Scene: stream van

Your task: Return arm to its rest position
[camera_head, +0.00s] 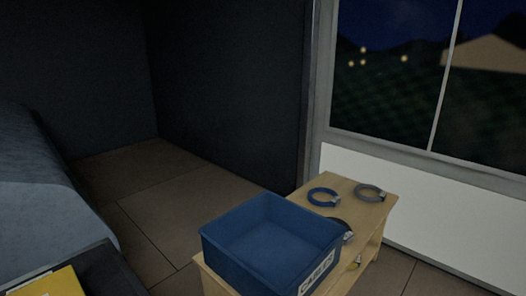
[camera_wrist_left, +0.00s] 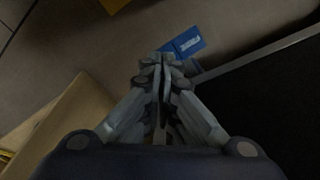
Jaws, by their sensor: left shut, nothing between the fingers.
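My left gripper (camera_wrist_left: 160,62) shows only in the left wrist view. Its fingers are together and nothing is between them. It hangs above the tiled floor, with a pale wooden surface (camera_wrist_left: 72,112) at the lower left and a dark surface (camera_wrist_left: 275,95) at the right. My arms and both grippers are out of the head view, and my right gripper shows in neither view.
A blue bin (camera_head: 268,238) with a label stands on a wooden table (camera_head: 345,190). Cable coils (camera_head: 323,197) lie behind it. A dark tray (camera_head: 105,268) with a yellow item is at lower left. A blue object (camera_wrist_left: 186,42) lies beyond the gripper. Floor between is clear.

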